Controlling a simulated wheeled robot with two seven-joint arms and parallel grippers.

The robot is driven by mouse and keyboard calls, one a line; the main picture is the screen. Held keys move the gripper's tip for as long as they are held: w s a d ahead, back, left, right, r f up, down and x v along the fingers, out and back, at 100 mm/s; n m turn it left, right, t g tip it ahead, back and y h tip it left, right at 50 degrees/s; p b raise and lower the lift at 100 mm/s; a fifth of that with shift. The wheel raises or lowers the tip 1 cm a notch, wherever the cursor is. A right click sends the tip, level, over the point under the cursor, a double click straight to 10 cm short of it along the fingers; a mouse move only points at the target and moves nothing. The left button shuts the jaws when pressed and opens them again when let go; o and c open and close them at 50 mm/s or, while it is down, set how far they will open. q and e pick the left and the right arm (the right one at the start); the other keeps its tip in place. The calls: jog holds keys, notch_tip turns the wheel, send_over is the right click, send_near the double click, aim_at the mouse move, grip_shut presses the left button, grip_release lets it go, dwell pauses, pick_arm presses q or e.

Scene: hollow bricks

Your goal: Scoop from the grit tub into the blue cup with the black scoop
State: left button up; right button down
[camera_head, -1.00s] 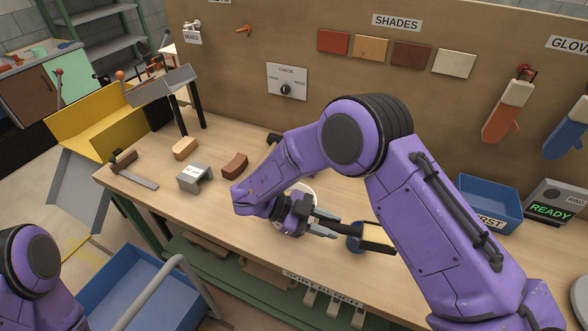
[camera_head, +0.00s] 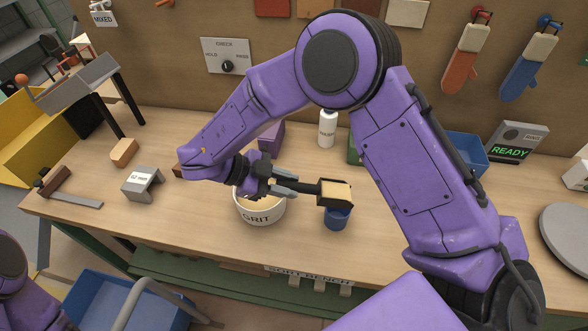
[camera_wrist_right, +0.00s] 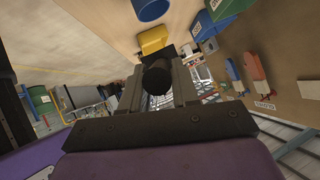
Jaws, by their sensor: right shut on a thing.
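My right gripper (camera_head: 285,181) is shut on the handle of the black scoop (camera_head: 322,199). The scoop's bowl shows a pale yellow top that looks like grit. The bowl is above the blue cup (camera_head: 337,219) and hides part of its rim; the exact height gap is unclear. The white grit tub (camera_head: 260,213), marked GRIT, stands left of the cup with pale grit inside, partly under my gripper. In the right wrist view, the dark round handle end (camera_wrist_right: 155,78) sits between my fingers, with the yellow scoop content (camera_wrist_right: 153,40) beyond. My left gripper is out of the picture.
A white bottle (camera_head: 327,129) and a purple block (camera_head: 271,137) stand behind the tub. A grey 62 mm gauge (camera_head: 142,184) and bricks (camera_head: 124,152) lie left. A blue tray (camera_head: 466,153) and a READY device (camera_head: 513,142) stand right. The front bench right of the cup is clear.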

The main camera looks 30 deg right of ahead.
jog(key=shift+w+a, duration=0.1)
jog(key=shift+w, duration=0.15)
jog(key=w+f, duration=0.2)
jog(key=w, duration=0.2)
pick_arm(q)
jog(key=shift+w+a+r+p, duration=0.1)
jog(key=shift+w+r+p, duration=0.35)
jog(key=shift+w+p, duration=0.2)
pick_arm(e)
jog(key=s+d+r+y, duration=0.1)
jog(key=s+d+r+t+y, duration=0.1)
jog(key=r+y, duration=0.1)
jog(key=shift+s+d+r+t, duration=0.15)
jog(key=shift+s+t, duration=0.15)
jog(key=shift+s, duration=0.1)
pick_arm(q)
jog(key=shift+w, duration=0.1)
pick_arm(e)
jog(key=shift+w, duration=0.1)
